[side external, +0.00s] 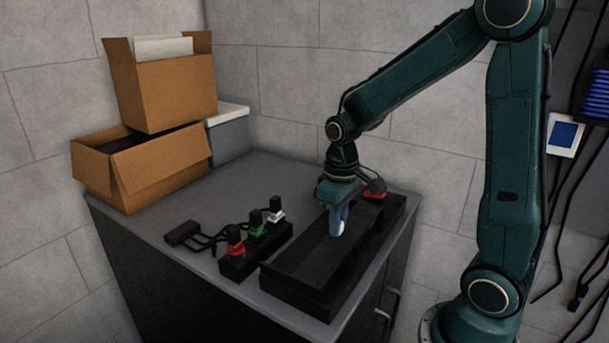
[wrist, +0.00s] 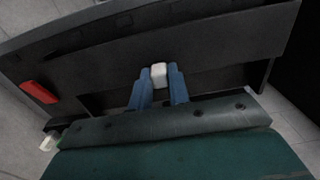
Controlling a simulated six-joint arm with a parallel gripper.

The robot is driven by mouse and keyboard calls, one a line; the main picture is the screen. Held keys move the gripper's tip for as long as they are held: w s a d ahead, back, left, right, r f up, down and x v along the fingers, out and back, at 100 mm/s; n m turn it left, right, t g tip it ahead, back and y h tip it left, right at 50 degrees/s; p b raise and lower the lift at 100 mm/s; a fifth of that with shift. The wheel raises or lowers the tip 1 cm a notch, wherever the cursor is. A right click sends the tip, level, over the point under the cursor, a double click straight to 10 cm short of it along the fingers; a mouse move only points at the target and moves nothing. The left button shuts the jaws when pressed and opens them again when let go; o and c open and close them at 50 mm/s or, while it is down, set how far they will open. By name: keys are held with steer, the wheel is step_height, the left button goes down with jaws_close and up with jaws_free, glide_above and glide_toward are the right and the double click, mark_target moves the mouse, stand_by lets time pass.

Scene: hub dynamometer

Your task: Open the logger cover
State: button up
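A long black box (side external: 300,290), which I take to be the logger, lies on the grey cabinet top. Its upper face is a long recess with raised walls; I cannot tell which part is the cover. In the wrist view its dark panel (wrist: 215,60) fills the upper part. A small white block (wrist: 159,74) stands at this panel, between my blue fingertips. My gripper (side external: 339,226) points down over the box's recess. In the wrist view its fingers (wrist: 160,84) press close on both sides of the white block. The block's base is hidden.
A red part (side external: 374,195) sits at the box's far end. A black block (side external: 256,254) with red, green and white plugs and cables stands to its left. Cardboard boxes (side external: 140,175) and a grey bin (side external: 229,137) stand at the back left.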

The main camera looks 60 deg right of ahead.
jaws_close()
steer(key=shift+w, duration=3.1)
steer(key=o, duration=0.7)
jaws_free()
steer(key=shift+r, duration=0.1)
step_height(320, 180, up, 14)
steer(key=shift+f, duration=0.15)
